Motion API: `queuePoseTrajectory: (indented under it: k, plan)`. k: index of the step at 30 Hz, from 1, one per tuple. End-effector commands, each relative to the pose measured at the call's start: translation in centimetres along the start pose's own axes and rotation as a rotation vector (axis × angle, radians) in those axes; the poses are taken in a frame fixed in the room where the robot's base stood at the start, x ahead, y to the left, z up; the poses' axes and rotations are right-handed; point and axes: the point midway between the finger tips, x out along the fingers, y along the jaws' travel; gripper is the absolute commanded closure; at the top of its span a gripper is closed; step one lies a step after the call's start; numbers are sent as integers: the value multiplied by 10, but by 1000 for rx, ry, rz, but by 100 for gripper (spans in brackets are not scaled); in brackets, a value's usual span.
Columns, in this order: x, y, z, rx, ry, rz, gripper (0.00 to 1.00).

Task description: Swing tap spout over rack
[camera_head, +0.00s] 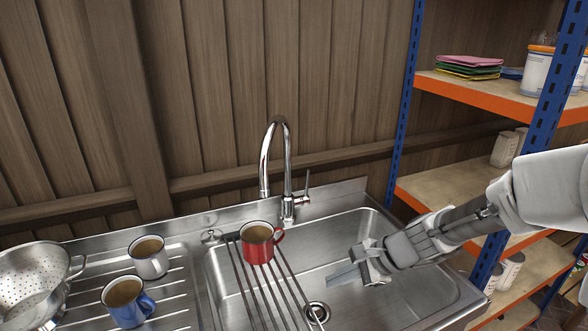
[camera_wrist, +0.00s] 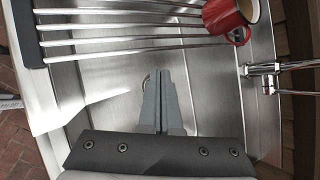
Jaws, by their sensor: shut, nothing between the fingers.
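The chrome tap (camera_head: 287,165) stands at the back rim of the sink. Its curved spout (camera_head: 264,178) points down to the left, its outlet above the red mug. The rack (camera_head: 262,290), a row of metal bars, lies across the left part of the basin. A red mug (camera_head: 258,243) stands upright on its back end, with brown liquid inside. My gripper (camera_head: 345,277) is over the right part of the basin, right of the rack and apart from the tap. Its fingers are shut and empty. In the wrist view the fingers (camera_wrist: 163,95) point toward the rack, and part of the tap (camera_wrist: 268,69) shows at right.
A white mug (camera_head: 149,257), a blue mug (camera_head: 127,301) and a colander (camera_head: 33,284) stand on the draining board at left. A blue and orange shelf unit (camera_head: 475,92) rises at right, close to my arm. A plank wall (camera_head: 220,80) is behind the tap.

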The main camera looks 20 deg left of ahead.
Motion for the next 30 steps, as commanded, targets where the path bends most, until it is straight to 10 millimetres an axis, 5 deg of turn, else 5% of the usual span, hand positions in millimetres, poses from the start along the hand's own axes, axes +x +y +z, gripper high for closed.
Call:
queuePoseTrajectory:
  k: [6, 16, 22, 30]
  plan:
    - [-41, -48, 47, 379, -424, -105, 100]
    - [-102, -108, 56, 621, -804, -290, 100]
    - [-97, -117, 64, 628, -827, -300, 100]
    - [-61, -142, 96, 626, -825, -298, 100]
